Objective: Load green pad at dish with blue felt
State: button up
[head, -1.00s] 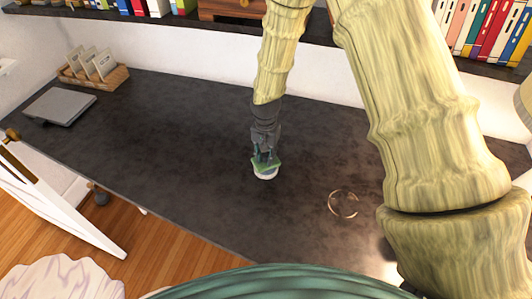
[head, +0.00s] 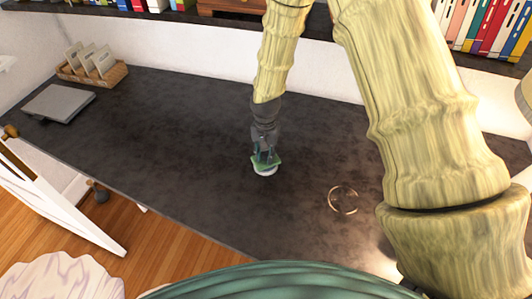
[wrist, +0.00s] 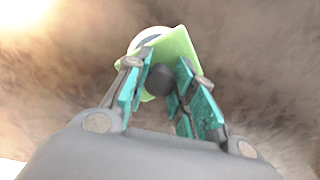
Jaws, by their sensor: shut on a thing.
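My gripper (head: 266,156) is shut on the dark round knob (wrist: 160,79) of the green pad. The green pad (head: 270,162) is a flat, square-cornered piece just below the fingertips, and it also shows beyond them in the wrist view (wrist: 180,48). A small round white dish (head: 264,173) is directly under the pad on the dark desk. Its rim and a bluish-grey patch show past the pad's edge in the wrist view (wrist: 147,38). The pad hides most of the dish, and I cannot tell whether they touch.
A clear round ring-like dish (head: 343,199) lies to the right on the dark desk (head: 190,150). A grey closed laptop-like slab (head: 58,103) and a wicker tray with cards (head: 92,70) are at the far left. The desk between them is clear. Shelves with books run behind.

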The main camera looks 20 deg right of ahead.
aim_at(266, 153)
jog(key=shift+s+f, duration=0.1)
jog(key=shift+f, duration=0.45)
dwell(1.6)
jog(key=shift+r, duration=0.15)
jog(key=shift+r+p, duration=2.2)
jog(key=shift+r, duration=1.2)
